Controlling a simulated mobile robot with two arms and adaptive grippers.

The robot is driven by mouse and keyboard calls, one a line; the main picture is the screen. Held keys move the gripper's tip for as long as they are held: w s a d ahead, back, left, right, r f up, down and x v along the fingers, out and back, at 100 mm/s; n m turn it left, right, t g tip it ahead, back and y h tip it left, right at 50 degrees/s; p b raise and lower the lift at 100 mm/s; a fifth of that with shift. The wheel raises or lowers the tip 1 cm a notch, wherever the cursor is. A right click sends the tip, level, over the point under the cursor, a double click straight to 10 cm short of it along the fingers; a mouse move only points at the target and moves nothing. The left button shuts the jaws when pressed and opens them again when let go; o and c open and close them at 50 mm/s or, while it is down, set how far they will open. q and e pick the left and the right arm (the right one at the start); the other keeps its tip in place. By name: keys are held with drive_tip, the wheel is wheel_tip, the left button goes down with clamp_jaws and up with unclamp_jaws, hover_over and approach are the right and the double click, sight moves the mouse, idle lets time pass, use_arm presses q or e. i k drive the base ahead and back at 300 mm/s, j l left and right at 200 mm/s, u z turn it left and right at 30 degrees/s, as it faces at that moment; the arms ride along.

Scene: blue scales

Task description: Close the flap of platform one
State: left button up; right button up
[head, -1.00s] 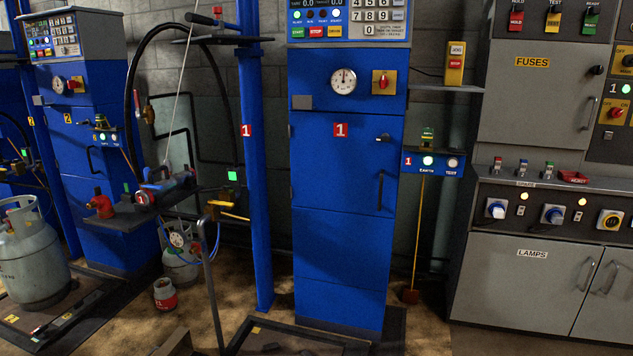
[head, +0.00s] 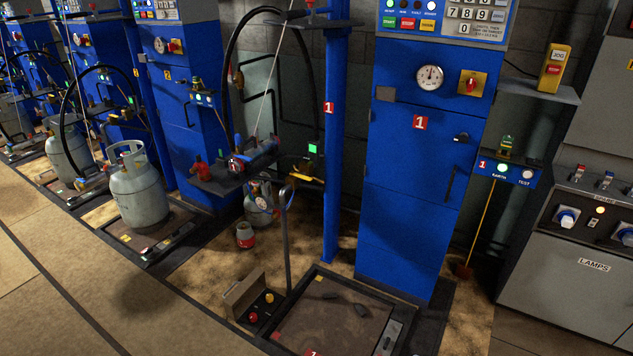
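Platform one (head: 318,318) lies on the floor at the bottom middle of the head view. It is a tan-brown plate in a dark frame, with a red "1" label partly cut off at the bottom edge. Beside its left edge a grey-brown panel (head: 243,293), which looks like the flap, stands raised and tilted. To its right is a dark control area with red and yellow buttons (head: 262,307). Its hinge is not clear to see. Neither of my grippers is in view.
The blue cabinet one (head: 415,180) stands behind the platform. A thin post with a curved handle (head: 287,240) rises at the platform's left corner. A small red and white cylinder (head: 245,236) stands behind the panel. The concrete floor (head: 120,295) at lower left is clear.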

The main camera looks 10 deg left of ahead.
sight(243, 291)
drive_tip(key=i+j+z, duration=0.2)
drive_tip(key=j, duration=0.75)
drive_tip(key=j+z, duration=0.15)
drive_tip(key=j, duration=0.85)
drive_tip(key=j+z, duration=0.2)
drive_tip(key=j, duration=0.75)
drive_tip(key=j+z, duration=0.2)
drive_tip(key=j, duration=0.8)
drive_tip(key=k+j+z, duration=0.15)
drive_tip(key=j, duration=0.85)
drive_tip(key=k+j+z, duration=0.15)
drive_tip(key=k+j, duration=0.45)
